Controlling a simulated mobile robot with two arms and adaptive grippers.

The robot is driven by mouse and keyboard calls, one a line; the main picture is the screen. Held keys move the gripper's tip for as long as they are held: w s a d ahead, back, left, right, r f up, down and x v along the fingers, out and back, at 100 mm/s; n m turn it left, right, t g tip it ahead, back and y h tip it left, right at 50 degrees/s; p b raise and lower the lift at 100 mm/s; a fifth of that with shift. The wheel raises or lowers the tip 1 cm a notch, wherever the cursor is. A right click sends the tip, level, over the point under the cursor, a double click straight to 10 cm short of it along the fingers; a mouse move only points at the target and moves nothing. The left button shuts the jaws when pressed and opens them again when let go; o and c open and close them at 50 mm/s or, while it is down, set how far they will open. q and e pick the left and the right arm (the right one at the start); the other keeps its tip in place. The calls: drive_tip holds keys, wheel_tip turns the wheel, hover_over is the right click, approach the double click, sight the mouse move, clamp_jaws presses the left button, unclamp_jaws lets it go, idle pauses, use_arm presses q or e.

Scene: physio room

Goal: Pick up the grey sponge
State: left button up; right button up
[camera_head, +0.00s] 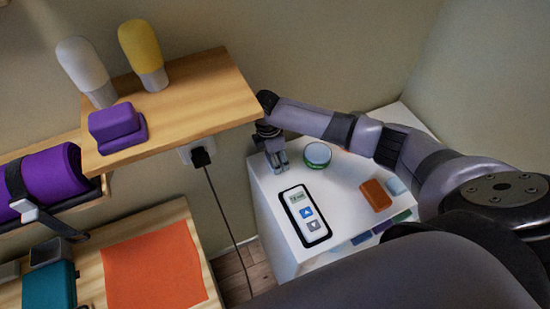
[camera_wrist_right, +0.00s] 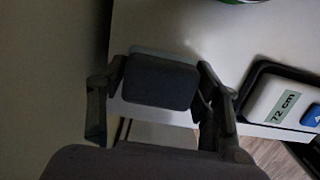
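In the right wrist view a dark grey block with rounded corners, which looks like the grey sponge (camera_wrist_right: 160,82), lies between the two fingers of my right gripper (camera_wrist_right: 160,70). A lighter blue-grey strip shows along its far edge. A fingertip is close against each side; whether they press on it is unclear. In the head view my right gripper (camera_head: 277,157) points down over the back left corner of the white cabinet top (camera_head: 333,185), and the sponge is hard to make out there. My left gripper is not in view.
On the cabinet top are a green-rimmed round tin (camera_head: 317,155), a keypad handset (camera_head: 305,215), an orange block (camera_head: 375,195) and a light blue block (camera_head: 397,187). A wooden shelf (camera_head: 205,90) with two bottles and a purple block stands left of the gripper.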

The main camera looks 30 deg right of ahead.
drive_tip(key=c, duration=0.7)
drive_tip(key=shift+r, duration=0.1)
wheel_tip(320, 180, up, 19)
drive_tip(key=b, duration=0.2)
drive_tip(key=shift+b, duration=0.35)
drive_tip(key=shift+r, duration=0.45)
drive_tip(key=o, duration=0.7)
drive_tip(key=c, duration=0.5)
